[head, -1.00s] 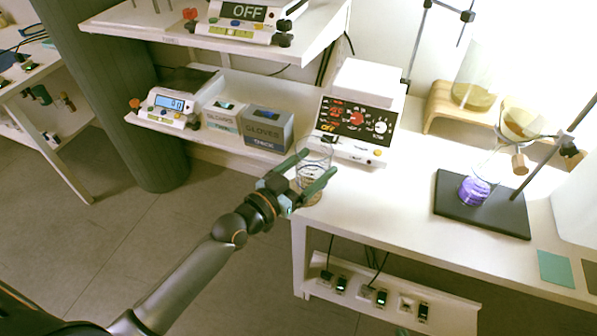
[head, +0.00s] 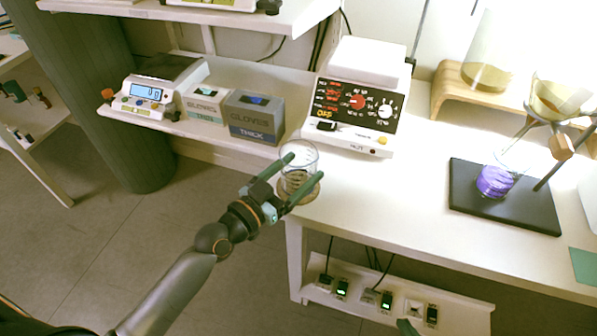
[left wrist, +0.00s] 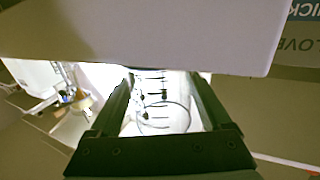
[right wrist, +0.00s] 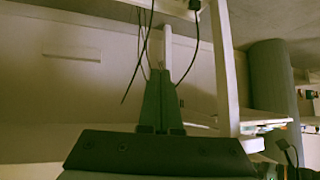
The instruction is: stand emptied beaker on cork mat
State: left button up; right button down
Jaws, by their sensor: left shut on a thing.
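A clear glass beaker (head: 298,156) with dark markings is upright at the left front corner of the white bench. My left gripper (head: 304,167) is shut on its sides, one finger on each side. The beaker looks empty. The round cork mat (head: 312,194) shows under and around its base; I cannot tell if the base touches it. In the left wrist view the beaker (left wrist: 165,112) is between the fingers. My right gripper (right wrist: 162,88) is shut and empty below the bench top, with only a green tip showing in the head view (head: 405,326).
A hot plate (head: 355,105) stands behind the beaker, and glove boxes (head: 255,117) and a scale (head: 146,97) are to the left. A flask of purple liquid (head: 495,181) is on a black stand base (head: 525,210) at right. Bench between is clear.

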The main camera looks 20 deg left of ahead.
pick_arm(q)
jog(key=o, duration=1.4)
jog(key=shift+o, duration=0.2)
jog(key=shift+r, duration=0.15)
jog(key=v, duration=1.2)
jog(key=s+d+f+n+g+y, duration=0.1)
jog(key=s+d+f+g+y, duration=0.1)
jog(key=f, duration=0.7)
jog(key=s+d+f+n+g+y, duration=0.1)
jog(key=s+f+g, duration=0.4)
jog(key=f, duration=0.5)
jog(key=shift+s+d+f+y, duration=0.25)
jog(key=shift+d+y, duration=0.35)
